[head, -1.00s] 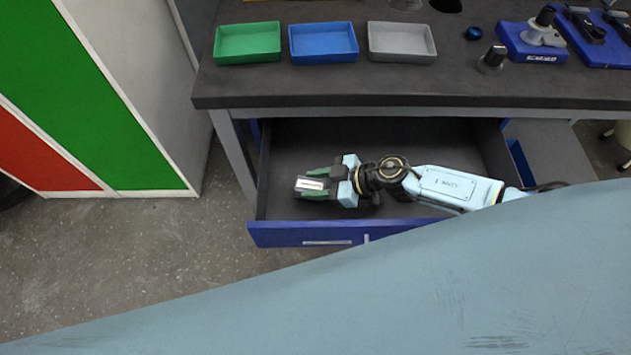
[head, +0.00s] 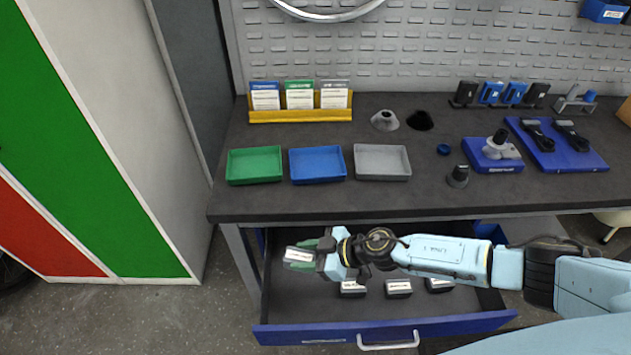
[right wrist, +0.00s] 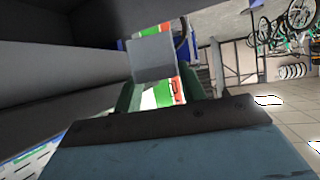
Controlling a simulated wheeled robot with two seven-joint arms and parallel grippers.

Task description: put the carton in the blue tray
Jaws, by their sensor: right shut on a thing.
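My right gripper (head: 310,254) is shut on a small grey carton with a white label (head: 297,256), held over the left part of the open drawer, below the bench top's front edge. In the right wrist view the carton (right wrist: 152,60) shows as a plain grey block between the green fingers. The blue tray (head: 318,165) lies empty on the bench, between a green tray and a grey tray, beyond the gripper. My left gripper is not in view.
The open drawer (head: 385,330) holds three more cartons (head: 398,288). The green tray (head: 255,166) and grey tray (head: 382,163) are empty. A yellow card holder (head: 300,116) stands behind them. Dark tools and a blue stand (head: 492,157) occupy the bench's right side.

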